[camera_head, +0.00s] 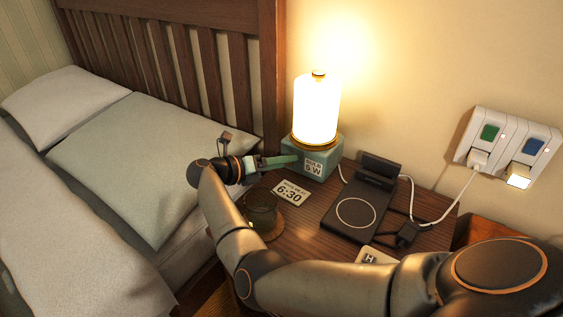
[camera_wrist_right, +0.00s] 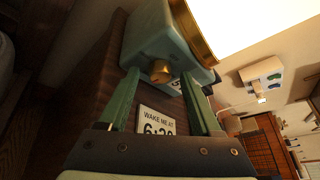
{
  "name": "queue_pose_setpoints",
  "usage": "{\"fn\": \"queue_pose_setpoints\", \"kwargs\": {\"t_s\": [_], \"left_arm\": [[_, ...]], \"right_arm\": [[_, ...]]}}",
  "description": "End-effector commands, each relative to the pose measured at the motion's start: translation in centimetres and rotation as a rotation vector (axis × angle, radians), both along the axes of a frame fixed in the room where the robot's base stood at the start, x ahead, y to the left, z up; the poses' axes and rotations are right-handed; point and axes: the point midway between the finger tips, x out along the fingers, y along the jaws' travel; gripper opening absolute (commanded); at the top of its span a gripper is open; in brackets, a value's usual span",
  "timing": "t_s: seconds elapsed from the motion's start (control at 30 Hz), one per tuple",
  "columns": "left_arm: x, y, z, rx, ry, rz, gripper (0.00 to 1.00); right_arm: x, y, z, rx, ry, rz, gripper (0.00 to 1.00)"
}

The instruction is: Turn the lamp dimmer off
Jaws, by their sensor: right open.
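The lamp (camera_head: 316,108) glows brightly on the nightstand. Its teal base (camera_head: 318,174) carries a "BULB 6 W" label. In the right wrist view, a round brass dimmer knob (camera_wrist_right: 160,71) sticks out of the teal base (camera_wrist_right: 150,38). In the head view the knob is hidden near my gripper. My right gripper (camera_head: 290,160) is at the left front side of the base. Its green fingers are open in the wrist view (camera_wrist_right: 160,78), one on each side of the knob, with gaps between fingers and knob. My left gripper is not in view.
A "WAKE ME AT 6:30" card (camera_head: 291,192) lies just below the gripper. A dark cup (camera_head: 262,212), a black charging pad (camera_head: 356,214) and cables crowd the nightstand (camera_head: 313,236). Wall sockets (camera_head: 508,145) are at right; the bed (camera_head: 140,150) is at left.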

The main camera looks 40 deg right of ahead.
Motion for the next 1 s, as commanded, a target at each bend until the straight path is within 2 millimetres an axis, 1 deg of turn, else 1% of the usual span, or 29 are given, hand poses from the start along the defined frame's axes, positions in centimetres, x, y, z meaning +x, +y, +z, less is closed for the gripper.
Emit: {"fn": "queue_pose_setpoints", "kwargs": {"t_s": [0.03,0.07,0.5,0.6,0.87,1.0], "left_arm": [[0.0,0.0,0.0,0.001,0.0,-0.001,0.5],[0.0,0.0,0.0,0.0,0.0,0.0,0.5],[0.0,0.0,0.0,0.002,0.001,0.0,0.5],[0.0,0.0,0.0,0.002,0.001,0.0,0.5],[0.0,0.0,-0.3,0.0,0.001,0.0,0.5],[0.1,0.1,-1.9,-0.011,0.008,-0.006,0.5]], "right_arm": [[0.0,0.0,0.0,0.0,0.0,0.0,0.62],[0.0,0.0,0.0,0.0,0.0,0.0,0.59],[0.0,0.0,0.0,-0.001,0.0,-0.001,0.09],[0.0,0.0,0.0,-0.001,-0.001,-0.001,0.0],[0.0,0.0,-0.1,-0.003,0.008,-0.001,0.0],[0.1,0.0,-0.6,-0.025,0.08,0.0,0.0]]}}
